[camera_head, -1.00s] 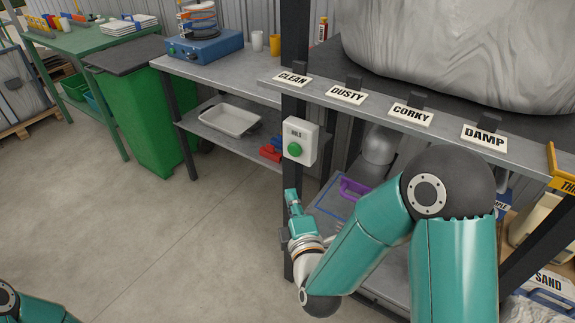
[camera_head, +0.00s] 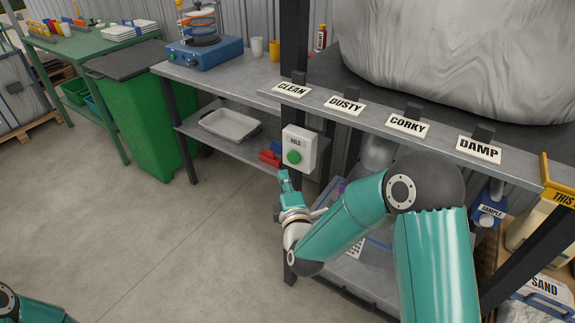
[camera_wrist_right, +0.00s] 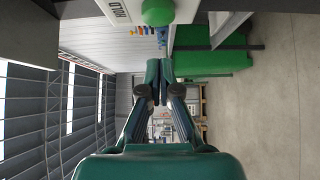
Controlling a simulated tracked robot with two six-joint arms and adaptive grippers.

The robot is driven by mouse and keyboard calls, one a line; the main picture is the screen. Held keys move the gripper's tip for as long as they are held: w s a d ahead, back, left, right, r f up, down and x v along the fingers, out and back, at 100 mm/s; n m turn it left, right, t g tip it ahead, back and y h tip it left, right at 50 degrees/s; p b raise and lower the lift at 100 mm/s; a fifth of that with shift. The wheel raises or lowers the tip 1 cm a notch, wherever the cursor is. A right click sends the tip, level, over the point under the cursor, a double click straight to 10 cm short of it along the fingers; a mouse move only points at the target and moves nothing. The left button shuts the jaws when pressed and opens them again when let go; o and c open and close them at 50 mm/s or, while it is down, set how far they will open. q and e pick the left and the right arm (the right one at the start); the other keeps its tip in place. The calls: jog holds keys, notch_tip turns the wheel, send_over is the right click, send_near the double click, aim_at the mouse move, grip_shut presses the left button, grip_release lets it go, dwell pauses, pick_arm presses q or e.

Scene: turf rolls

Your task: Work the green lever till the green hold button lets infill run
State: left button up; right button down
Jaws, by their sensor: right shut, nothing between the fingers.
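The green hold button (camera_head: 294,157) sits on a pale box marked HOLD, fixed to the dark post under the shelf edge. In the right wrist view the button (camera_wrist_right: 157,12) is at the top, above my fingertips. My right gripper (camera_head: 284,176) is shut and empty, just below the button and apart from it as far as I can tell. Its closed fingers show in the middle of the right wrist view (camera_wrist_right: 157,82). I cannot make out a green lever in either view. My left gripper is out of view; only part of my left arm shows at bottom left.
A large grey wrapped bag (camera_head: 450,60) rests on the bench above the labels CLEAN, DUSTY, CORKY and DAMP. A green bin (camera_head: 150,125) and a blue device (camera_head: 204,53) stand further left. The concrete floor at left is open.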

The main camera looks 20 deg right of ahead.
aim_at(289, 158)
jog(key=w+d, duration=0.1)
jog(key=w+d+p, duration=0.1)
jog(key=w+d, duration=0.1)
jog(key=shift+w+d, duration=0.15)
jog(key=shift+w, duration=0.15)
